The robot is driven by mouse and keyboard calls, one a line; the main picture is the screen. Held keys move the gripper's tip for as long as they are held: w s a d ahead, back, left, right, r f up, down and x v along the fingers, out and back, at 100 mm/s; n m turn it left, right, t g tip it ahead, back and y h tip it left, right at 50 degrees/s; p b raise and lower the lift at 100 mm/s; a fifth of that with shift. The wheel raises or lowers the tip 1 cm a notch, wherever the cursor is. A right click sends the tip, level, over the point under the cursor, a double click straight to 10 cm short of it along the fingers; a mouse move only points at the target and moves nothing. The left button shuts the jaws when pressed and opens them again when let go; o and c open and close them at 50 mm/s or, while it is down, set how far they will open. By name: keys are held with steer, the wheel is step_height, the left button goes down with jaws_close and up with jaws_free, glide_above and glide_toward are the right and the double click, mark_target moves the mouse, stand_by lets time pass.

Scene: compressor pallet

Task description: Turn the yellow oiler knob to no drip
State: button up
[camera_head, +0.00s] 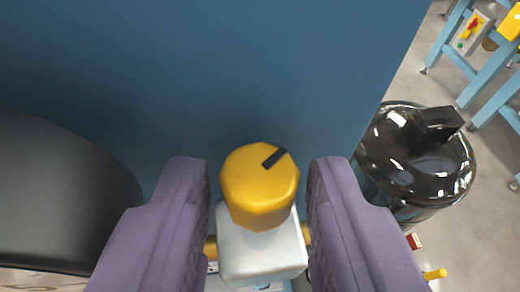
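The yellow oiler knob (256,190) is a faceted yellow cap with a short black mark on its top, pointing to the upper right. It sits on a pale, whitish oiler body (262,248). My gripper (258,180) has its two purple fingers on either side of the knob. It is open, with a visible gap between each finger and the knob. The lower part of the oiler is partly hidden, and no drip label can be read.
A dark blue panel (200,75) stands right behind the knob. A dark rounded body (55,195) is close on the left. A glossy black tank (425,165) stands to the right. Light blue frames (475,75) stand farther off on the grey floor.

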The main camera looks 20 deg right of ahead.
steer(key=shift+w, duration=0.1)
jaws_close()
steer(key=p, duration=0.3)
steer(key=shift+a+r+m+h+p, duration=0.1)
steer(key=shift+r+m+h+p, duration=0.2)
steer(key=shift+m+p, duration=0.1)
steer(key=shift+w+f+m+g+h+p, duration=0.15)
steer(key=shift+m+g+h+p, duration=0.3)
steer(key=shift+p, duration=0.5)
steer(key=shift+f, duration=0.15)
jaws_free()
